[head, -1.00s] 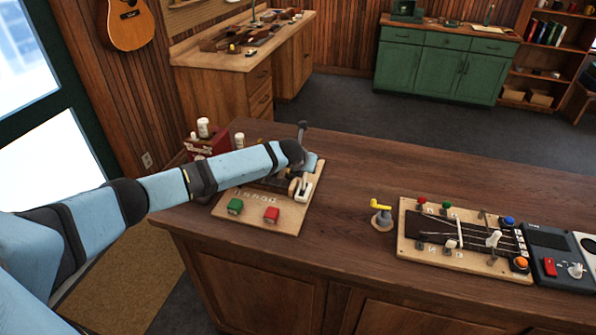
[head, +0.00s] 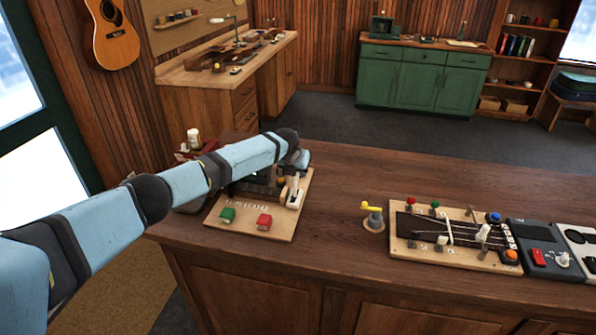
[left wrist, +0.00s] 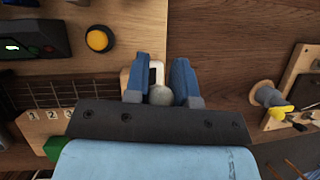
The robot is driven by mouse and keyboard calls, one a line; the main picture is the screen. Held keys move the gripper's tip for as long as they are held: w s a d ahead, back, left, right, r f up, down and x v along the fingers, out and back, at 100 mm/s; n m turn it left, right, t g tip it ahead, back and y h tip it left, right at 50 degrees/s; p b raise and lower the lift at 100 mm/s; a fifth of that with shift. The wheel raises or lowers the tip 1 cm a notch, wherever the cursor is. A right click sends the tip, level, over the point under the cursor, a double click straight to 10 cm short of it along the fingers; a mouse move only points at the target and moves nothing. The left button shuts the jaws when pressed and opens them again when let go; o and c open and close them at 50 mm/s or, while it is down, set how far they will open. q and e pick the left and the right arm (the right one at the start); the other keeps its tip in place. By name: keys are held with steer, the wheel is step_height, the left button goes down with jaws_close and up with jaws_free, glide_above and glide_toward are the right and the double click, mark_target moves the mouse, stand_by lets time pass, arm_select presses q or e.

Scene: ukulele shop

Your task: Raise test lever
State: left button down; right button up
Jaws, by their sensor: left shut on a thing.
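The test lever (head: 293,193) is a white lever with a pale plate on the right side of a light wooden board at the left of the counter. In the left wrist view its round pale grey knob (left wrist: 160,95) lies between the two blue fingers. My left gripper (left wrist: 169,85) is shut on this knob. In the head view my left gripper (head: 303,162) is above the far right part of the board, and my wrist partly hides the lever's top. The exact angle of the lever is hard to tell. My right gripper is not in view.
The board (head: 248,229) also carries a green button (head: 227,215) and a red button (head: 264,222). A yellow-handled device (head: 373,217) stands to the right, then a second board (head: 447,261) with strings and knobs. The counter (head: 330,222) is bare between them.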

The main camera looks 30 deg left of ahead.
arm_select(q)
steer(key=c, duration=1)
jaws_free()
steer(key=shift+o, duration=0.2)
steer(key=b+v, duration=0.2)
steer(key=v, duration=1.1)
steer(key=shift+r, duration=0.35)
steer(key=shift+s+f, duration=0.1)
steer(key=shift+s, duration=0.1)
